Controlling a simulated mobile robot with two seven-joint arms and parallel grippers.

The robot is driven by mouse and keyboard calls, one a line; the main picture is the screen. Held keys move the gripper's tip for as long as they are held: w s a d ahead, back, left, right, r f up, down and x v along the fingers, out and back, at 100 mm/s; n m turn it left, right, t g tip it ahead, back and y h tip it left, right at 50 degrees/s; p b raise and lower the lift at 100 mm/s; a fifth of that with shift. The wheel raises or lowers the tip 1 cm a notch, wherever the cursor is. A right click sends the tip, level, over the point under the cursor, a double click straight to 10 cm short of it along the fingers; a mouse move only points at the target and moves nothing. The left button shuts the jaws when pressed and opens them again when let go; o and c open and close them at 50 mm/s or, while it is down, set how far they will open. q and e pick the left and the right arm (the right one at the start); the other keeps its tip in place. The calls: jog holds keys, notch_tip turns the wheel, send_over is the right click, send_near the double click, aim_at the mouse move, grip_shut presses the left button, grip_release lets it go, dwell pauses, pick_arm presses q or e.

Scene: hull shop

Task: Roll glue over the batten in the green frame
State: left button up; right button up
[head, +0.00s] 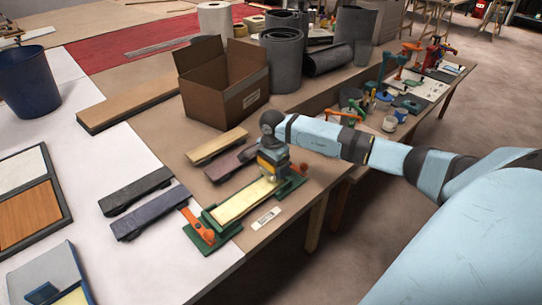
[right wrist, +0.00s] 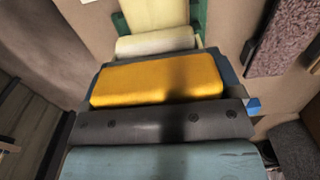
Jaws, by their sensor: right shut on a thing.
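The green frame (head: 202,236) lies near the table's front edge, with orange levers at both ends. A pale yellow batten (head: 240,203) lies in it and also shows at the top of the right wrist view (right wrist: 155,14). My right gripper (head: 272,155) is shut on a yellow-bodied glue roller (right wrist: 158,80) over the batten's far right end. The cream roller sleeve (right wrist: 155,41) lies across the batten's line; I cannot tell whether it touches. The gripper hides part of that end. A tray (head: 28,278) with a blue part and something yellow sits at bottom left. My left gripper is not in view.
Dark battens (head: 148,213) lie left of the frame, and more pieces (head: 216,145) lie behind it. An open cardboard box (head: 222,88) stands behind. A blue bin (head: 27,82) stands at left. Clamps and cups (head: 390,123) crowd the table at right.

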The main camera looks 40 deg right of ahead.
jog(key=shift+d+r+p, duration=0.1)
jog(key=shift+r+p, duration=0.2)
jog(key=shift+r, duration=0.45)
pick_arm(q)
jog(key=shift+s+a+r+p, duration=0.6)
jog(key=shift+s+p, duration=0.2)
pick_arm(e)
jog(key=shift+r, duration=1.7)
